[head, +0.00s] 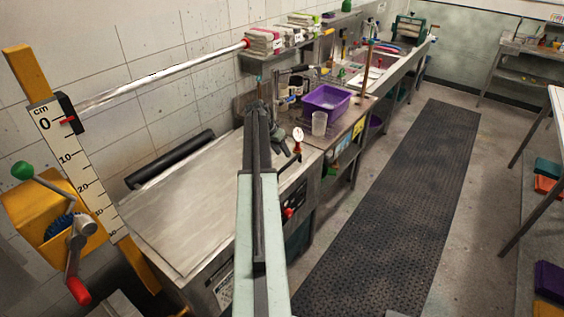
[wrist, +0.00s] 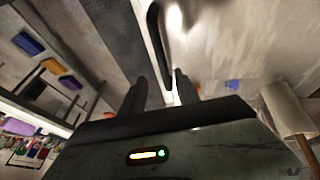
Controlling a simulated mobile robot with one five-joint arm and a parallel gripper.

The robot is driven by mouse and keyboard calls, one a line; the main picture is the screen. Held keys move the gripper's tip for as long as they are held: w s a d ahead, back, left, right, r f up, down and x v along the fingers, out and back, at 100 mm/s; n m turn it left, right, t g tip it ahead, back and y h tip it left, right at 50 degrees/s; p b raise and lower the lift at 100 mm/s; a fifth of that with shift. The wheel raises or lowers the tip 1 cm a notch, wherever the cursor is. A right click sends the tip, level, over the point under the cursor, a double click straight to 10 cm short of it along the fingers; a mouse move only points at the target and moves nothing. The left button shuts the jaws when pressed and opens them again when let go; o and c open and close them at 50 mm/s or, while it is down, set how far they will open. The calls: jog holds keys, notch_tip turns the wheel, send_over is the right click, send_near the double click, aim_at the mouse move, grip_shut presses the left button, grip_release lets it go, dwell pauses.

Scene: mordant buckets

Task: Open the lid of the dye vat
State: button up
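The dye vat looks to be the steel cabinet (head: 222,287) at left centre, with its broad flat lid (head: 185,205) lying shut on top. A black handle (head: 290,164) shows at the lid's right edge, partly hidden by my arm. In the wrist view a dark curved handle (wrist: 153,28) runs down toward the space between my fingers. My gripper (wrist: 160,82) is open, its two fingers apart. I cannot tell whether they touch the handle. In the head view my gripper (head: 272,132) is dark and partly hidden by my arm, above the lid's far right corner.
A purple basin (head: 327,99) and a clear beaker (head: 319,123) stand on the counter just beyond the vat. A yellow crank winch (head: 58,215) and scale board (head: 72,160) are at left. A dark floor mat (head: 400,200) lies in the clear aisle at right.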

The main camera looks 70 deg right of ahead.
jog(key=b+x, duration=0.4)
jog(key=x, duration=0.1)
jog(key=b+x, duration=0.2)
jog(key=shift+w+f, duration=0.3)
jog(key=shift+f, duration=0.05)
jog(key=shift+r, duration=0.15)
grip_shut()
dwell(0.8)
